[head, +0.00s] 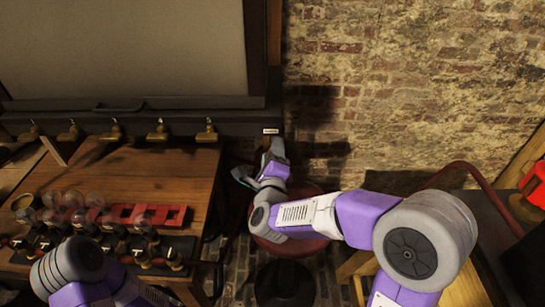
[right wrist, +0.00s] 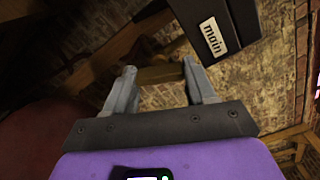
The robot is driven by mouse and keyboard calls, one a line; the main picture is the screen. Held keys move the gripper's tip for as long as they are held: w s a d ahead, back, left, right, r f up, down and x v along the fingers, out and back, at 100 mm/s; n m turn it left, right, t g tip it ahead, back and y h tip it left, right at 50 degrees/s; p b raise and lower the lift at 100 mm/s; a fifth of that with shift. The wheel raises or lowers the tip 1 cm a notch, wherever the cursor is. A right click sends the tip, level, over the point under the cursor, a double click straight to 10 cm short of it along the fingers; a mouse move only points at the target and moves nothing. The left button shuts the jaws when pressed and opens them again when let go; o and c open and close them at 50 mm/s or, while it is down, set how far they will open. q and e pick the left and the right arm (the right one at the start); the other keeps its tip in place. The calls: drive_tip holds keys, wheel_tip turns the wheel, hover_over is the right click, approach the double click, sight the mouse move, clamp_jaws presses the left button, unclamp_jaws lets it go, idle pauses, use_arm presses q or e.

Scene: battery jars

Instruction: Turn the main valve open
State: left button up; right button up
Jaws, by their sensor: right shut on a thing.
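The main valve shows in the right wrist view as a brass-coloured bar handle (right wrist: 160,74) below a dark block with a white "main" label (right wrist: 214,40). My right gripper (right wrist: 158,68) is shut on this handle, one grey finger at each end. In the head view my right gripper (head: 266,146) is at the right end of the dark rail, just under a small white label (head: 270,131); the handle is hidden there. My left arm shows at the bottom left, but its gripper is out of view.
Several brass taps, one of them here (head: 210,131), line the dark rail (head: 150,121) over a wooden bench (head: 185,170). Glass jars (head: 72,199) and red parts (head: 150,214) stand on the bench. A brick wall (head: 410,80) is behind. A round red top (head: 312,191) lies below my right arm.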

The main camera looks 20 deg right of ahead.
use_arm(q)
drive_tip(key=shift+f, duration=0.4)
use_arm(e)
drive_tip(key=n, duration=0.4)
drive_tip(key=shift+n, duration=0.4)
drive_tip(key=o, duration=1)
drive_tip(key=shift+o, duration=0.2)
drive_tip(key=shift+r, duration=0.1)
use_arm(q)
drive_tip(key=shift+f+b, duration=0.1)
drive_tip(key=shift+b, duration=0.25)
use_arm(e)
drive_tip(key=shift+s, duration=0.1)
